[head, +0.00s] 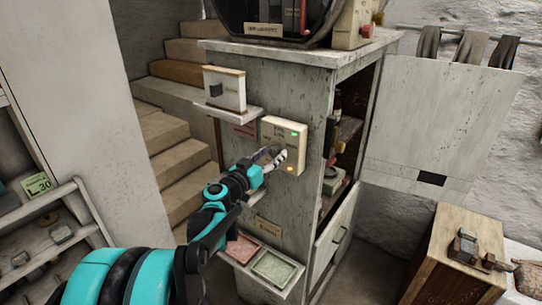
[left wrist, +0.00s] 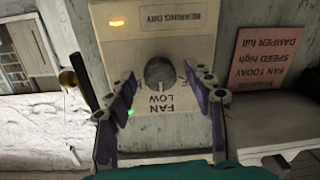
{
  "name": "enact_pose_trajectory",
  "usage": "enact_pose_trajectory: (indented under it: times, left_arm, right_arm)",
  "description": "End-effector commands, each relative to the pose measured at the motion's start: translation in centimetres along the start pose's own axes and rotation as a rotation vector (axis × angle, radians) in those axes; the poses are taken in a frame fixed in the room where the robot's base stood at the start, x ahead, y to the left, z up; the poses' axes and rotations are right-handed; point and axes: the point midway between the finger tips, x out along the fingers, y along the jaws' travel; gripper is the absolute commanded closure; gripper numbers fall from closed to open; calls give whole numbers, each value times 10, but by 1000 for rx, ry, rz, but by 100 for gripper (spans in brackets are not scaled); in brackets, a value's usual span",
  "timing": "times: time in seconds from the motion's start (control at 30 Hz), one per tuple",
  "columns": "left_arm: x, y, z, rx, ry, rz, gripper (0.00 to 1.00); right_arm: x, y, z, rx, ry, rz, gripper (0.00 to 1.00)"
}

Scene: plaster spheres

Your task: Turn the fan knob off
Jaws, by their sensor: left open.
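The fan control box (head: 284,132) is a cream box on the side of the grey cabinet, with a lit green lamp and a lit amber lamp. In the left wrist view its round grey knob (left wrist: 159,74) shows in the middle, by a label with the words FAN and LOW. My left gripper (head: 274,158) is at the front of the box in the head view. In the left wrist view its open purple-grey fingers (left wrist: 163,84) stand on either side of the knob, with gaps; I cannot tell how far in depth. The knob's pointer direction is unclear. My right gripper is not in view.
A white switch box (head: 225,90) sits on a small ledge up and left. A pink note (left wrist: 268,62) about fan speed and damper is beside the box. The cabinet's open door (head: 440,115) is at right, and a tray shelf (head: 236,264) is below my arm.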

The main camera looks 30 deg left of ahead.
Motion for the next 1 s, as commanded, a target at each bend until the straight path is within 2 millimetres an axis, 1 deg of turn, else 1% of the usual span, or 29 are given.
enact_pose_trajectory:
  times: [0.07,0.1,0.17,0.2,0.23,0.27,0.47,0.67,0.87,1.0]
  left_arm:
    - [0,0,0,0,0,0,47]
    - [0,0,0,0,0,0,58]
    - [0,0,0,0,0,0,74]
    - [0,0,0,0,0,0,84]
    - [0,0,0,0,0,0,92]
    - [0,0,0,0,0,0,97]
    - [0,0,0,-4,0,0,97]
    - [0,0,0,-50,-2,0,97]
    - [0,0,0,-169,-6,0,97]
    - [0,0,0,-289,-11,-1,97]
  right_arm:
    - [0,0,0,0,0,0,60]
    - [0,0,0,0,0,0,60]
    - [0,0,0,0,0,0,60]
    - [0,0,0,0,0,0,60]
    - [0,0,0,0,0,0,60]
    - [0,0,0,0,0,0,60]
    - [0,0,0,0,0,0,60]
    - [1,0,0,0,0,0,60]
    - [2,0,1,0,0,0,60]
    - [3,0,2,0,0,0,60]
